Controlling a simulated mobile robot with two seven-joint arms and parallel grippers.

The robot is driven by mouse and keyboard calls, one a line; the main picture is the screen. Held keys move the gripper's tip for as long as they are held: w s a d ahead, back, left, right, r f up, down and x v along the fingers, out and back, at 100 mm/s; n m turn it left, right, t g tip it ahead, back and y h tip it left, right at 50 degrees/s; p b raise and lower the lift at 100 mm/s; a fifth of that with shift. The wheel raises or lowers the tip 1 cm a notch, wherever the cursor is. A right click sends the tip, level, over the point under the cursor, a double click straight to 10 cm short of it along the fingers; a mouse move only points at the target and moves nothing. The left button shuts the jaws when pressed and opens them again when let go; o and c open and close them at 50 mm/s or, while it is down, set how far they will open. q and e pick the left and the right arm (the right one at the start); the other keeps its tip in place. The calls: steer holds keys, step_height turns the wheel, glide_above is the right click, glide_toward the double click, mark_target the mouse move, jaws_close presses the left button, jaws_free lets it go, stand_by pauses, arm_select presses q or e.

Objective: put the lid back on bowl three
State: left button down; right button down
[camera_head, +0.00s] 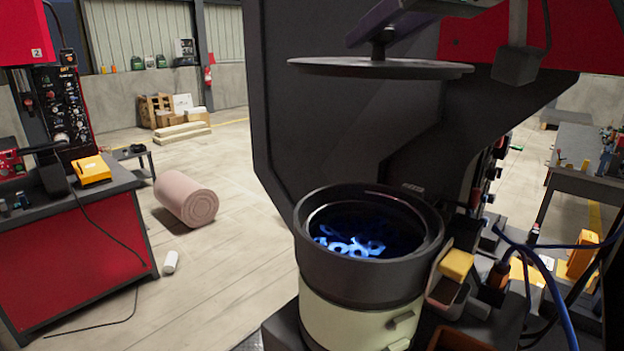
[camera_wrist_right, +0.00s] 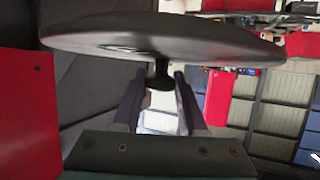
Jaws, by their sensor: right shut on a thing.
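The lid (camera_head: 340,68) is a flat, dark grey disc with a central knob, held in the air above the bowl and nearly level. In the right wrist view the lid (camera_wrist_right: 160,38) spans the top of the picture. My right gripper (camera_head: 384,33) is shut on the lid's knob; its fingers (camera_wrist_right: 160,95) are on either side of the knob stem. The bowl (camera_head: 368,275) is a dark round feeder bowl on a pale green base, directly below the lid with a clear gap. It is open, with several blue-lit ring-like parts inside. No bowl number is readable. My left gripper is not in view.
A dark machine column (camera_head: 330,130) rises right behind the bowl. A small bin with a yellow block (camera_head: 457,264) stands close to the bowl's right side, near blue cables (camera_head: 555,290). A red workbench (camera_head: 70,255) stands at left. Space between lid and bowl is free.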

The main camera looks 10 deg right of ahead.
step_height(320, 180, down, 19)
steer(key=shift+s+r+p, duration=0.15)
steer(key=shift+p, duration=1)
steer(key=shift+c, duration=2.3)
jaws_free()
